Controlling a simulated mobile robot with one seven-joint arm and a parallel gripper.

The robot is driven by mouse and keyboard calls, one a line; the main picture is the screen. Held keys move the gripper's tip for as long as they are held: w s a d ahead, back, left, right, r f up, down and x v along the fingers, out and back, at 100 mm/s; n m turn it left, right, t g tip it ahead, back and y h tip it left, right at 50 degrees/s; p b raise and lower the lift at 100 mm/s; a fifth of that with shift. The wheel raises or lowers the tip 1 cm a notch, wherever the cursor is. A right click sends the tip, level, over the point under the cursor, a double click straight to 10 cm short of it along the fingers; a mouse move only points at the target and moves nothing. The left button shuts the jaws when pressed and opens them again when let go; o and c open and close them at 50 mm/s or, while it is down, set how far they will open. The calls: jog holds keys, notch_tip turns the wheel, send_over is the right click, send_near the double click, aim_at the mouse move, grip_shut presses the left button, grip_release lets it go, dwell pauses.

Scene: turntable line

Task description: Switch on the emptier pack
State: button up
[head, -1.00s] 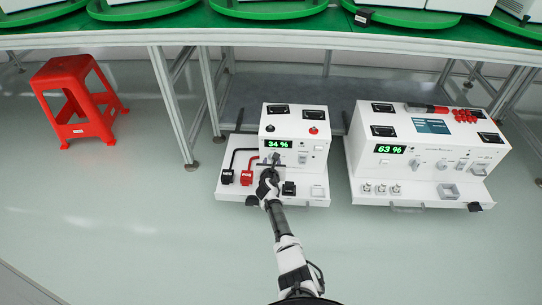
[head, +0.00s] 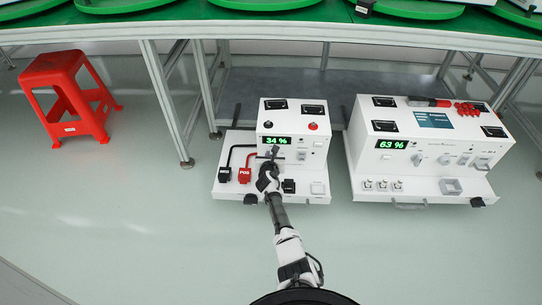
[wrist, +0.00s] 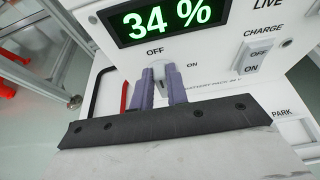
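The left white battery pack (head: 312,166) has a green display (head: 278,140) reading 34 %. The right, larger pack (head: 436,154) reads 63 % on its display (head: 392,144). My gripper (head: 272,154) is at the left pack's front, just below its display. In the wrist view my gripper (wrist: 162,80) has its two purple fingers on either side of a small white switch knob (wrist: 159,76), close against it. OFF is printed above left of the knob and ON to its right. The knob's exact angle is partly hidden by the fingers.
A CHARGE rocker switch (wrist: 254,56) is right of the knob. Black and red plugs (head: 244,175) with cables sit at the left pack's front left. A red stool (head: 70,96) stands left, and a green-topped table (head: 300,32) runs behind. The floor in front is clear.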

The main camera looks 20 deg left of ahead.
grip_shut()
jog(key=shift+d, duration=0.1)
jog(key=shift+w+d+f+m+y+b, duration=0.15)
jog(key=shift+d+f+m+y+b, duration=0.2)
jog(key=shift+m+y, duration=0.95)
jog(key=shift+w+d+f+m+y+b, duration=0.25)
jog(key=shift+d+m+y, duration=0.35)
jog(key=shift+m, duration=1.25)
jog(key=shift+w+d+f+m+y+b, duration=0.1)
jog(key=shift+d+f+m+y+b, duration=0.25)
jog(key=shift+m+y, duration=1)
jog(key=shift+m+h, duration=0.25)
jog(key=shift+m, duration=0.15)
